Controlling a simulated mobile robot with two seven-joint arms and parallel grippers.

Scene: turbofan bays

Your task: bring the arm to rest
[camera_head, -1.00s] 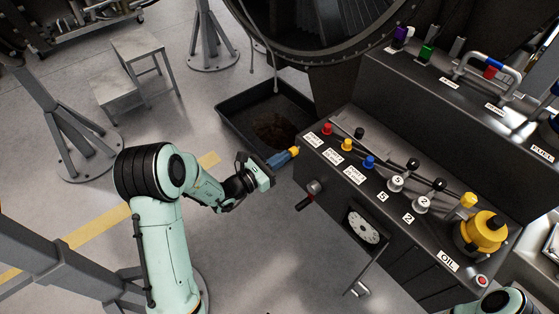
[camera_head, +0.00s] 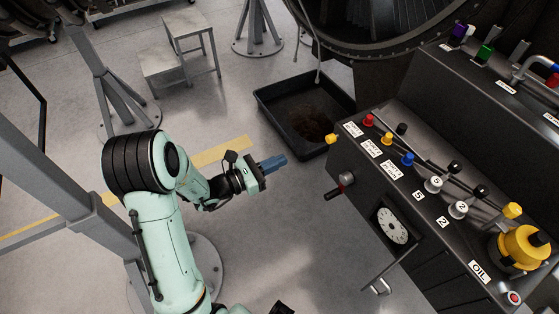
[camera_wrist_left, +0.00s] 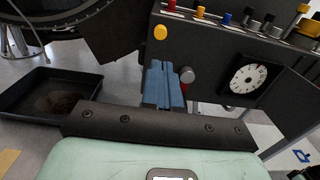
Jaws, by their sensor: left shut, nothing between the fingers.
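My left arm reaches in from the lower left of the head view. Its gripper (camera_head: 275,161), with blue fingers, is shut and empty, and it points right toward the dark control console. A gap of bare floor shows in the picture between the fingertips and the console's yellow side knob (camera_head: 331,139). In the left wrist view the blue fingers (camera_wrist_left: 164,86) are together, with the console behind them. At the bottom of the head view a small dark part shows that may be my right gripper; its fingers cannot be made out.
The console (camera_head: 412,170) has several coloured knobs, levers, a dial (camera_head: 391,226) and a yellow oil cap (camera_head: 522,247). A black drip tray (camera_head: 268,104) lies on the floor beyond the gripper. A grey step stool (camera_head: 190,40) and stand legs are at left.

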